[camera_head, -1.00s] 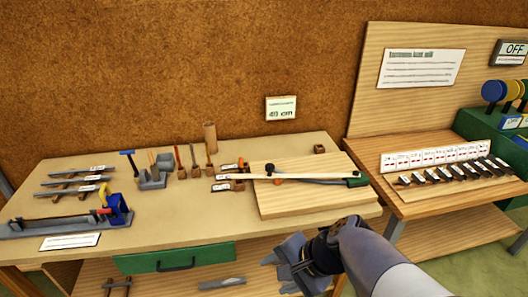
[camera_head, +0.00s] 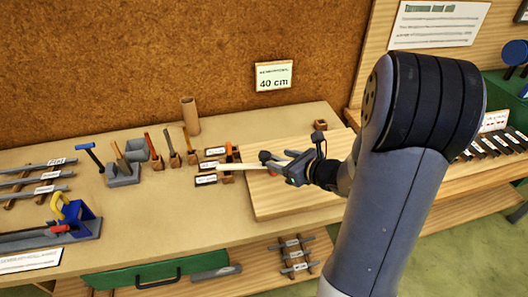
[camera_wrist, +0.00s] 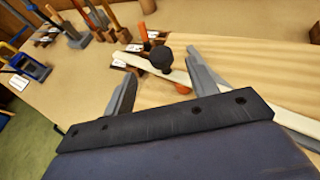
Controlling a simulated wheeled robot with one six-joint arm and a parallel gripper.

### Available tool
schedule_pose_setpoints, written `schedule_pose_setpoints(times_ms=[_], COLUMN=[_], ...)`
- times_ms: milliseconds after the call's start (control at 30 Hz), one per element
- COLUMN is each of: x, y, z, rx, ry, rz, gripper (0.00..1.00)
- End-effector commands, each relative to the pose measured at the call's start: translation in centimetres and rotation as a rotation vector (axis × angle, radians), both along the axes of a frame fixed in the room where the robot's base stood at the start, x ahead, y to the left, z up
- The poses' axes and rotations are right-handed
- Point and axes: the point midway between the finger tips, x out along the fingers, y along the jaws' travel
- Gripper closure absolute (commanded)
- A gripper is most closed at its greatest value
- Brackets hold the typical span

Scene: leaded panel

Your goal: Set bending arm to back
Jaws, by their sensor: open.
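A pale flat bar (camera_head: 235,167) lies across the wooden board (camera_head: 285,206) on the bench. It looks like the bending arm, though I cannot be sure. A black round knob (camera_head: 264,156) stands by the bar; in the wrist view the knob (camera_wrist: 162,58) shows just beyond and between the fingertips, with the bar (camera_wrist: 133,60) passing beneath. My gripper (camera_head: 283,162) is open and low over the board. In the wrist view its fingers (camera_wrist: 161,75) are spread and hold nothing. My gripper hides part of the bar, and its right end is out of sight behind my arm.
Upright tools in wooden blocks (camera_head: 174,160) and a cardboard tube (camera_head: 190,116) stand left of the board. A blue clamp (camera_head: 75,217) sits at far left. A small wooden block (camera_head: 320,125) lies at the board's back edge.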

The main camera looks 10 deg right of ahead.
Motion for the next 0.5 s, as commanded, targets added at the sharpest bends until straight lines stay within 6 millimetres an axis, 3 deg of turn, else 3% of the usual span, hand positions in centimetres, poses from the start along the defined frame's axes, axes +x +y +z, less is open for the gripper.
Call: schedule_pose_setpoints(times_ms=[200, 500], x=[3.4, 6.0], y=[2.1, 3.5], z=[-1.6, -2.8], rx=[0.0, -0.001], ry=[0.002, 0.0], rz=[0.006, 0.003], gripper=[0.45, 0.45])
